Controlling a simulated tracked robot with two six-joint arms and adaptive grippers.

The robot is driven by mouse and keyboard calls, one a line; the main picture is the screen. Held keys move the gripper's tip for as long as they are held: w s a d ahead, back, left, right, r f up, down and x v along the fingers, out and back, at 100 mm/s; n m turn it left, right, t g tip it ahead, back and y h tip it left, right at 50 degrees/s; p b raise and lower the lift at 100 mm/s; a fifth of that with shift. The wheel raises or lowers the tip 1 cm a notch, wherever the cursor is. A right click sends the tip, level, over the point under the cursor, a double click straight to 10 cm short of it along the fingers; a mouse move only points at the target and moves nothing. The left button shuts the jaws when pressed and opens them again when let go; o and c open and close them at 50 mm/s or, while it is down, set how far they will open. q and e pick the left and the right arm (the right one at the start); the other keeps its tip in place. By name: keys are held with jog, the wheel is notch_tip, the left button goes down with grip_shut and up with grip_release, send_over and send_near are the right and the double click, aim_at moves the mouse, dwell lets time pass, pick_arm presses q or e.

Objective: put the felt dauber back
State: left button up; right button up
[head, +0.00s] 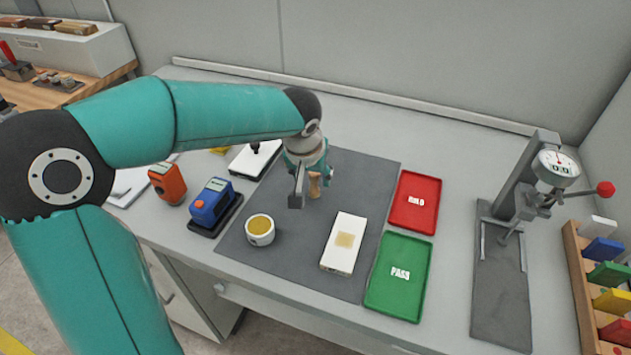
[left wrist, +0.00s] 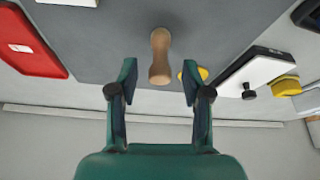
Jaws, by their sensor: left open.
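The felt dauber shows as a wooden, waisted handle (left wrist: 160,55) over the dark grey mat in the left wrist view. In the head view a small part of the wood (head: 315,187) shows beneath my left gripper (head: 312,184). My left gripper (left wrist: 159,74) is open, with one finger on each side of the dauber's near end and a gap on both sides. The dauber's felt end is not clearly visible. A white cup of amber liquid (head: 261,228) stands on the mat, left of a white block with a tan square (head: 344,243). My right gripper is not in view.
The grey mat (head: 290,262) has free room at its front. Red (head: 415,201) and green (head: 398,277) trays lie to its right, with a gauge stand (head: 503,240) beyond. A white slab with a black knob (head: 250,160) and blue (head: 211,203) and orange (head: 167,183) devices stand left.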

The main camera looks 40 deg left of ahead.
pick_arm(q)
jog(key=v, duration=0.8)
